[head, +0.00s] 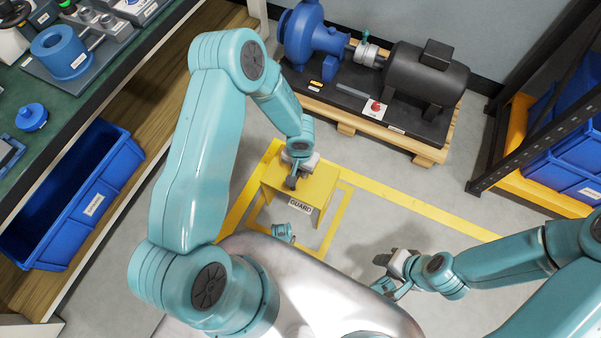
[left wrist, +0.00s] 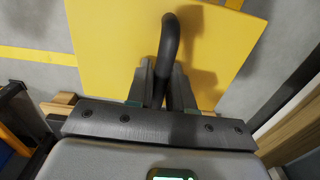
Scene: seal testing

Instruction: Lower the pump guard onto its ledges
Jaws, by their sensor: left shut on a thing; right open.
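The pump guard (head: 314,190) is a yellow cover labelled GUARD, low over the floor inside a yellow floor marking in the head view. Its yellow top fills much of the left wrist view (left wrist: 115,55), with a black bent handle (left wrist: 169,45) standing up from it. My left gripper (head: 292,178) is over the guard and shut on the handle; its fingers (left wrist: 158,85) lie either side of it. I cannot tell whether the guard touches the floor. My right gripper (head: 384,273) is open and empty, right of the guard. The pump (head: 313,38), blue, sits on a black base at the back, its coupling (head: 368,52) exposed.
A black motor (head: 425,75) shares the base on a wooden pallet (head: 415,150); a red button box (head: 376,107) stands there too. A workbench (head: 130,50) and blue bin (head: 75,195) are left, a dark rack (head: 535,105) right. Grey floor between guard and rack is clear.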

